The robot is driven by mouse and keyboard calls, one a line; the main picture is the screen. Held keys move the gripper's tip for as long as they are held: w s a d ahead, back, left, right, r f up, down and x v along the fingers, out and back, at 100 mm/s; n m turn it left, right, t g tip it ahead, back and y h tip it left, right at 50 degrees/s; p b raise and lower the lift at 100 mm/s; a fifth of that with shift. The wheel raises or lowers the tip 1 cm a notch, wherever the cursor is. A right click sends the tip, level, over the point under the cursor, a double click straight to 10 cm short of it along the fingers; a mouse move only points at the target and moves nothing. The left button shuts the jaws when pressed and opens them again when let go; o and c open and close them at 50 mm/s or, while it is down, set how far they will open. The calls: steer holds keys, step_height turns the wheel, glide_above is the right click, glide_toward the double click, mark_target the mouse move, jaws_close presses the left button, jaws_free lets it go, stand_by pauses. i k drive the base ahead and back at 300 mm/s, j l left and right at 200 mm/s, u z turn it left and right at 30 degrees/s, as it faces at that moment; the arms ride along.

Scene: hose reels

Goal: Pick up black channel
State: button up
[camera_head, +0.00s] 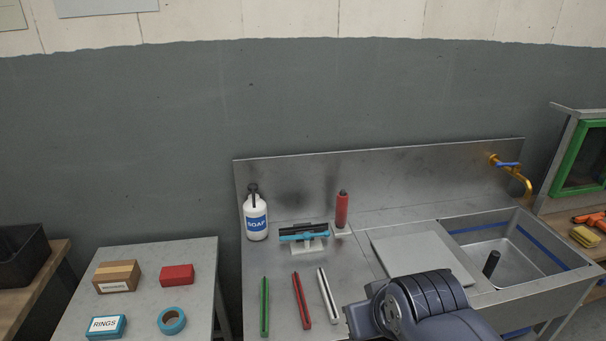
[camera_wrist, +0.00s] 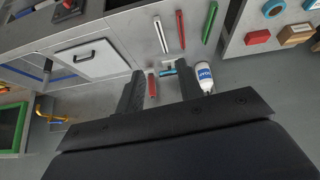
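The black channel (camera_head: 304,226) lies across a small pale stand on the steel counter, just behind a blue piece (camera_head: 303,236) on the same stand. The stand (camera_head: 305,248) is between the soap bottle and a red bottle. In the wrist view the blue piece (camera_wrist: 168,73) shows between my fingers; the black channel is hard to make out there. My gripper (camera_wrist: 158,78) is open and empty, with its two dark fingers apart and pointing toward the counter. In the head view only my arm shows, at the lower right; the fingertips are hidden.
A soap bottle (camera_head: 256,219) stands left of the stand, a red bottle (camera_head: 342,209) right. Green (camera_head: 265,306), red (camera_head: 302,300) and white (camera_head: 327,295) channels lie in front. The sink (camera_head: 510,262) is at right. The steel backsplash (camera_head: 400,178) rises behind.

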mark_target(318, 227)
steer(key=i+l+u, duration=0.15)
steer(key=i, duration=0.3)
steer(key=i+l+u, duration=0.2)
steer(key=i, duration=0.3)
